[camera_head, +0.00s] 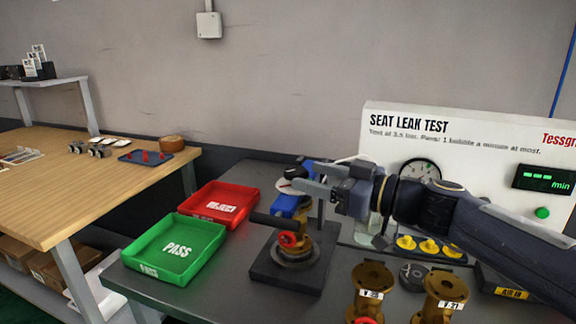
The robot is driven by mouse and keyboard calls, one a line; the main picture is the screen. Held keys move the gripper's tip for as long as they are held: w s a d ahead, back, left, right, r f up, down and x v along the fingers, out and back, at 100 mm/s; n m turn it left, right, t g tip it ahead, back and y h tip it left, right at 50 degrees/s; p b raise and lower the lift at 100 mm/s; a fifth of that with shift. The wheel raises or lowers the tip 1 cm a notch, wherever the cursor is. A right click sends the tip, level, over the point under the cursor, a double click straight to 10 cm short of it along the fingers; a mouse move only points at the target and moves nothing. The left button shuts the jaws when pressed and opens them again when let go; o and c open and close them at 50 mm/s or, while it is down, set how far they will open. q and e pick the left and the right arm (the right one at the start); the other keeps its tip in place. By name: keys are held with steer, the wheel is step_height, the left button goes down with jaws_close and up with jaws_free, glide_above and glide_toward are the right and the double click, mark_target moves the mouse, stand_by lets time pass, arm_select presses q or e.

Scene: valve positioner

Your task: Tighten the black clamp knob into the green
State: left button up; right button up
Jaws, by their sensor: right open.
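A black clamp stand (262,272) stands on the dark bench, with a grey post (322,212) rising from it. A metal valve body with a red part (289,239) sits on the base. A black bar (275,222) sticks out to the left above the red part; I cannot tell whether it is the clamp knob. My right gripper (300,178) is open over the stand, its fingers pointing left near the post top. Behind it are a blue part (287,205) and a small white dial, partly hidden. A green clamp mark cannot be made out. My left gripper is not in view.
A green PASS tray (133,262) and a red REJECT tray (247,191) lie left of the stand. Brass valves (371,280) stand in front right. The white test panel (405,118) with a round gauge (421,171) stands behind my right arm.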

mark_target(286, 170)
steer(key=p+x, duration=0.1)
steer(key=x, duration=0.5)
steer(key=shift+a, duration=0.15)
steer(key=shift+c, duration=0.2)
